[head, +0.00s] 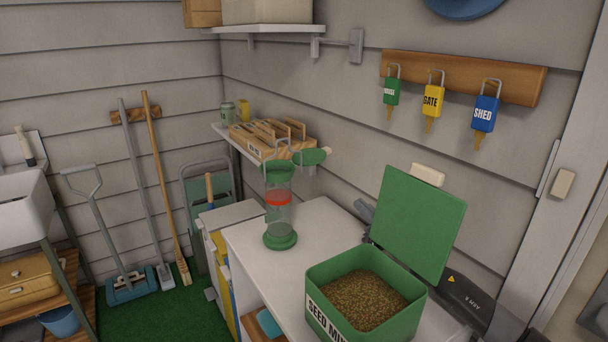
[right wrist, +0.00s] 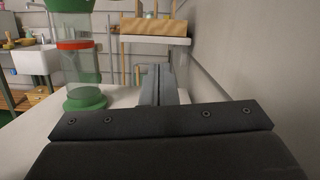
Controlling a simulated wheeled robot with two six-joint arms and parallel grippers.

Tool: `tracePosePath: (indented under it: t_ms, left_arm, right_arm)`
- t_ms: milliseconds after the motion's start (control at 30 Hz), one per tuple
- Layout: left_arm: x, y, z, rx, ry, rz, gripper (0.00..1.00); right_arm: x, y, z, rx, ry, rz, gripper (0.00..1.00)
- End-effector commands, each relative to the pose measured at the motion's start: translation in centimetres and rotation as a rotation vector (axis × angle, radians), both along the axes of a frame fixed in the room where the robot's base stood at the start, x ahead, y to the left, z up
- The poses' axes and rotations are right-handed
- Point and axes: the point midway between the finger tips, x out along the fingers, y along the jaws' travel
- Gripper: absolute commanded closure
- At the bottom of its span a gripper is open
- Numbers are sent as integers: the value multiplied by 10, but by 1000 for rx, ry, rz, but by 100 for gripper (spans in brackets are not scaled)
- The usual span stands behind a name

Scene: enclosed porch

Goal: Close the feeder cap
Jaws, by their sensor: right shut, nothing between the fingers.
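The feeder (head: 278,212) is a clear tube with a red band, a green base and a green top rim, upright on the white counter. Its green cap (head: 312,157) stands open, swung out to the right of the rim. The wrist view shows the feeder (right wrist: 80,68) at left, with its top cut off and the cap out of frame. My right gripper (head: 364,210) is shut and empty, right of the feeder and lower than the cap, partly hidden by the seed bin's lid. Its closed fingers show in the right wrist view (right wrist: 158,84), apart from the feeder. My left gripper is not in view.
A green seed bin (head: 330,318) holding seed stands at the counter's front, its lid (head: 418,218) raised. A wooden crate (head: 262,146) sits on a wall shelf behind the feeder. The wall is close on the right. The white counter (head: 328,228) is clear around the feeder base.

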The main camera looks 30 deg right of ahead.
Motion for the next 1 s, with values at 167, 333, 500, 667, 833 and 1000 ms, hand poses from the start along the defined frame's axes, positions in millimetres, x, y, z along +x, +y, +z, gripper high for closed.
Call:
tracePosePath:
  t_ms: [167,333,500,667,833,1000]
  left_arm:
    - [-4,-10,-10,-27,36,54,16]
    - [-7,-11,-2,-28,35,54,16]
    - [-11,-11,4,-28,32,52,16]
    - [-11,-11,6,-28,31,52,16]
    - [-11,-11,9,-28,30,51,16]
    - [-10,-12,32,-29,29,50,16]
  right_arm:
    - [7,-1,10,-36,-27,-3,100]
    - [23,0,17,-32,-29,-4,100]
    - [52,5,24,-31,-28,-3,100]
    - [79,8,29,-31,-28,-3,100]
    - [105,11,38,-34,-26,-1,100]
    - [102,14,57,-35,-25,-2,100]
